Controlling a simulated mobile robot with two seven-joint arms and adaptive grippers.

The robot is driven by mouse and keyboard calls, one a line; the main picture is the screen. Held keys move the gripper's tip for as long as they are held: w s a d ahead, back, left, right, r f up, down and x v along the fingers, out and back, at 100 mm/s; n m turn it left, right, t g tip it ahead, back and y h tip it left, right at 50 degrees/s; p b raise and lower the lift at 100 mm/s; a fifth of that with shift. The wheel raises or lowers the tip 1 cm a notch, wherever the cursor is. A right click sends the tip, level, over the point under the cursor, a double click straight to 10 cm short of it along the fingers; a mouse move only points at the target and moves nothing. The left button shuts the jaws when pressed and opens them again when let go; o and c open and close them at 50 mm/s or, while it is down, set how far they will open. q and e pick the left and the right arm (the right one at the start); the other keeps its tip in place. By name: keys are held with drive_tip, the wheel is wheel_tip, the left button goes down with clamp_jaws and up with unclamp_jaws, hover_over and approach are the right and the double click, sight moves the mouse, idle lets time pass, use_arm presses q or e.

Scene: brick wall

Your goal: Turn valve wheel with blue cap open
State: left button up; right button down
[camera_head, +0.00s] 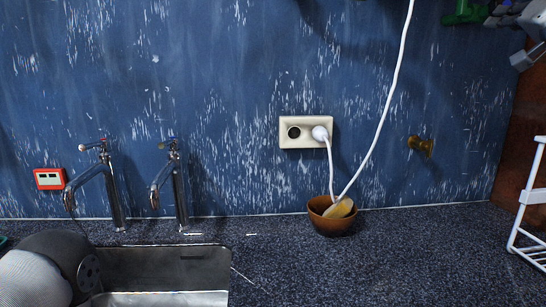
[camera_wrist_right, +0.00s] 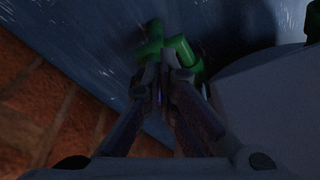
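A green valve body (camera_head: 463,12) is on the blue wall at the top right of the head view, partly cut off by the frame edge. It also shows in the right wrist view (camera_wrist_right: 168,48). My right gripper (camera_head: 497,17) is right at the valve. In the right wrist view its fingers (camera_wrist_right: 165,72) come close together just in front of the green part. A faint bluish-purple tint shows in the dark narrow gap between them. The wheel and its blue cap are not clearly visible, and whether the fingers grip them cannot be told. My left gripper is not in view.
Two chrome taps, one with a red mark (camera_head: 103,170) and one with a blue mark (camera_head: 173,180), stand behind the sink (camera_head: 165,262). A brown bowl (camera_head: 333,224), a socket (camera_head: 306,132) with a white cable, a brass fitting (camera_head: 420,145) and a white rack (camera_head: 528,205) are around.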

drive_tip(key=shift+w+d+f, duration=0.1)
drive_tip(key=shift+d+f, duration=0.35)
drive_tip(key=shift+d, duration=0.3)
drive_tip(key=shift+f, duration=0.1)
drive_tip(key=v, duration=0.6)
drive_tip(key=shift+d+r, duration=0.2)
drive_tip(key=shift+r, duration=0.2)
